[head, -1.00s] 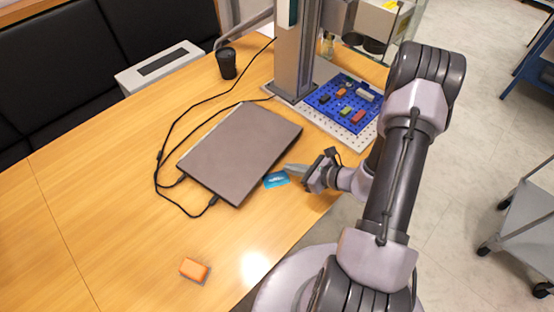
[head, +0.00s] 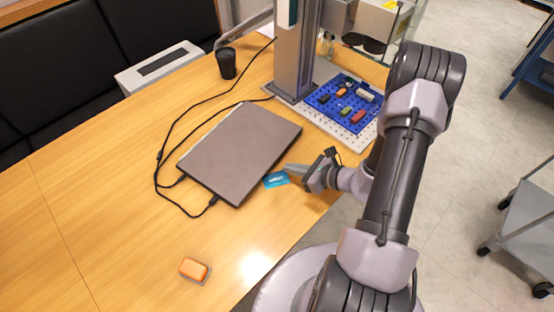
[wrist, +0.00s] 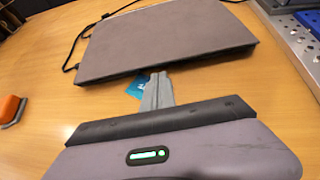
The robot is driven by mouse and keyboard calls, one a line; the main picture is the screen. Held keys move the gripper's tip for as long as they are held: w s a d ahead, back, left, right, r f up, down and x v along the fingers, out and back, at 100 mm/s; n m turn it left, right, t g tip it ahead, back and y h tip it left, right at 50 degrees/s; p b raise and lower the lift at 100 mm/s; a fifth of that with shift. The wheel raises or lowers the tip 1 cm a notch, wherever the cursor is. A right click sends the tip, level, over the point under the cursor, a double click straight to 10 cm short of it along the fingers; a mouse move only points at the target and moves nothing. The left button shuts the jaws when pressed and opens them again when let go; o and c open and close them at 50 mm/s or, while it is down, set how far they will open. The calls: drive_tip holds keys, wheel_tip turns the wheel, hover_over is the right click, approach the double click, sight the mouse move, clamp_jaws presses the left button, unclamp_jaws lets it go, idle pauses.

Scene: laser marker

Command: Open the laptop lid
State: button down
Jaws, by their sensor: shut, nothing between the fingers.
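A closed grey-brown laptop (head: 240,152) lies flat on the wooden table, lid down. In the wrist view the laptop (wrist: 165,40) fills the upper middle, its near edge facing me. My gripper (head: 287,168) is at the laptop's right-hand edge in the head view, beside a blue card (head: 276,179). In the wrist view my gripper (wrist: 157,78) is shut and empty, its tips just short of the laptop's near edge. I cannot tell whether they touch it. The blue card (wrist: 134,88) is partly hidden behind the fingers.
Black cables (head: 158,165) loop around the laptop's left side. A black cup (head: 227,64) stands behind it. A blue board with small parts (head: 325,97) and a grey column (head: 292,60) stand to the right. An orange block (head: 194,269) lies at the front; the table's front left is clear.

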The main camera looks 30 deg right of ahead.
sight(279, 171)
idle(0.5)
drive_tip(key=f+b, duration=0.1)
drive_tip(key=w+f+b, duration=0.1)
drive_tip(key=f+b, duration=0.1)
drive_tip(key=shift+w+a+f, duration=0.15)
drive_tip(key=shift+w+a, duration=0.05)
drive_tip(key=shift+a, duration=0.2)
drive_tip(key=shift+w+a, duration=0.1)
drive_tip(key=shift+w, duration=0.05)
drive_tip(key=shift+w+a, duration=0.15)
drive_tip(key=shift+w, duration=0.1)
idle(0.3)
drive_tip(key=shift+w+a+b, duration=0.2)
drive_tip(key=shift+w+a, duration=0.05)
drive_tip(key=shift+w, duration=0.25)
drive_tip(key=shift+w+a+b, duration=0.15)
drive_tip(key=shift+w+a, duration=0.1)
drive_tip(key=shift+w, duration=0.2)
drive_tip(key=shift+r, duration=0.2)
